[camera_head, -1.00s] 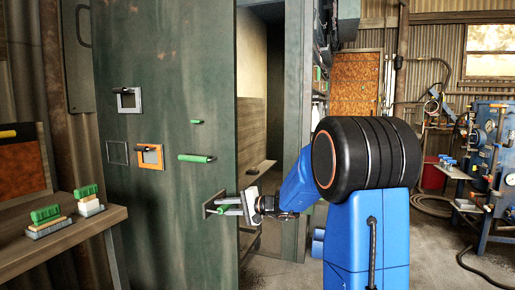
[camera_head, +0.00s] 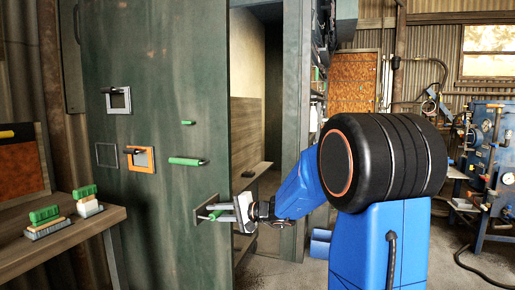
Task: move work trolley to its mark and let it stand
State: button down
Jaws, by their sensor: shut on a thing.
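No work trolley or floor mark can be made out for sure. My gripper (camera_head: 236,213) is at the lower right part of a large green door panel (camera_head: 150,225), shut on a handle (camera_head: 211,212) with pale green bars that stands out from the panel. The fingertips are small and partly hidden by the handle and the gripper body. My blue and black arm reaches in from the right and covers part of the floor behind it.
A wooden bench (camera_head: 30,248) with green-topped brushes (camera_head: 84,195) stands at the left. A dark opening shows right of the panel. Blue machinery (camera_head: 490,150) and a hose (camera_head: 480,268) lie at the right, with some bare floor (camera_head: 450,240) before it.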

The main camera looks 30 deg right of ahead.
jog(key=shift+s+a+r, duration=0.2)
jog(key=shift+s+a, duration=0.05)
jog(key=shift+a, duration=0.15)
jog(key=shift+s+a+r, duration=0.15)
jog(key=shift+s+a, duration=0.05)
jog(key=shift+a, duration=0.2)
dwell(0.9)
jog(key=c, duration=1.6)
grip_release()
jog(key=shift+c, duration=1)
jog(key=shift+o, duration=0.2)
jog(key=shift+s, duration=0.1)
